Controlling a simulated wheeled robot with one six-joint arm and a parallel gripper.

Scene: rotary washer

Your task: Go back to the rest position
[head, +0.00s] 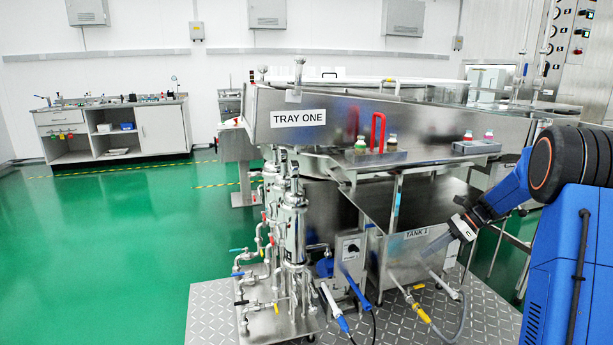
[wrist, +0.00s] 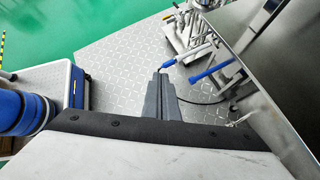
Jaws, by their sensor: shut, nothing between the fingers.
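My gripper (wrist: 162,78) shows in the wrist view as dark grey fingers closed together, with nothing between them. In the head view my gripper (head: 430,250) is at the end of my blue arm on the right, angled down and left. It is in front of the steel tank labelled TANK 1 (head: 400,262). From the head view I cannot tell whether it touches the tank.
The steel washer labelled TRAY ONE (head: 345,130) stands behind, with pipes and valves (head: 293,225) at its left. Two blue-handled tools (head: 334,308) and a yellow valve (head: 420,312) are low in front. A cabinet bench (head: 162,130) is far left. The green floor (head: 110,250) at left is clear.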

